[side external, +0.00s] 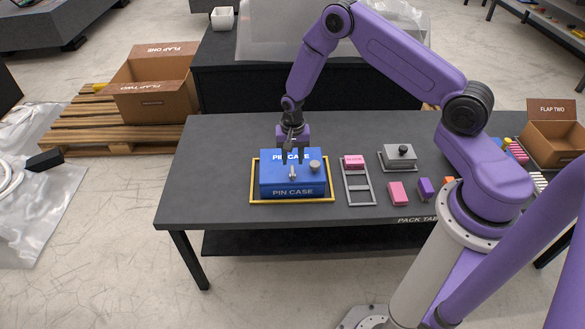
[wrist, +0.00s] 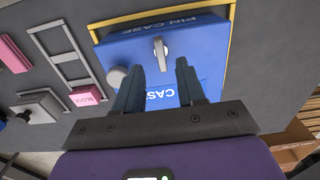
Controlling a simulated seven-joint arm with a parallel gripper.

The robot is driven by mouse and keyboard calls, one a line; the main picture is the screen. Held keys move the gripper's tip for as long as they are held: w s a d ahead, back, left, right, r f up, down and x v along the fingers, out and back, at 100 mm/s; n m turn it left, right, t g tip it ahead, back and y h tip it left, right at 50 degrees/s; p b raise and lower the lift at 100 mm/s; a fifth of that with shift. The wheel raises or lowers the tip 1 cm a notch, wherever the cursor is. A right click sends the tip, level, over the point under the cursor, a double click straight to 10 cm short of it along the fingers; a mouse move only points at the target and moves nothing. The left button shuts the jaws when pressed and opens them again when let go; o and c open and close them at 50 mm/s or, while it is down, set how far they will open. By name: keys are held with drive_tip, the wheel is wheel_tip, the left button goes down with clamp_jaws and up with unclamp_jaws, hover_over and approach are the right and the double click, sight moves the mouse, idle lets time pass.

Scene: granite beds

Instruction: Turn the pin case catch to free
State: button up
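The blue pin case (side external: 278,185) sits on the table inside a yellow outline frame; it also shows in the wrist view (wrist: 205,50). Its catch, a small silver lever (wrist: 160,50), is on the case's upper face and also shows in the side view (side external: 293,173). In the wrist view it points roughly along the fingers. A round grey knob (wrist: 117,77) stands on the case to one side. My gripper (wrist: 160,65) is open above the case, with the catch's near end between the fingertips in the picture. I cannot tell whether they touch it.
Beside the case is a grey rack (side external: 358,190) with a pink block (side external: 353,162). A grey lidded box (side external: 400,155), another pink block (side external: 397,193) and a purple block (side external: 425,188) stand further right. The table's left end (side external: 210,180) is clear.

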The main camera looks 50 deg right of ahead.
sight(293, 172)
drive_tip(key=shift+f, duration=2.6)
clamp_jaws()
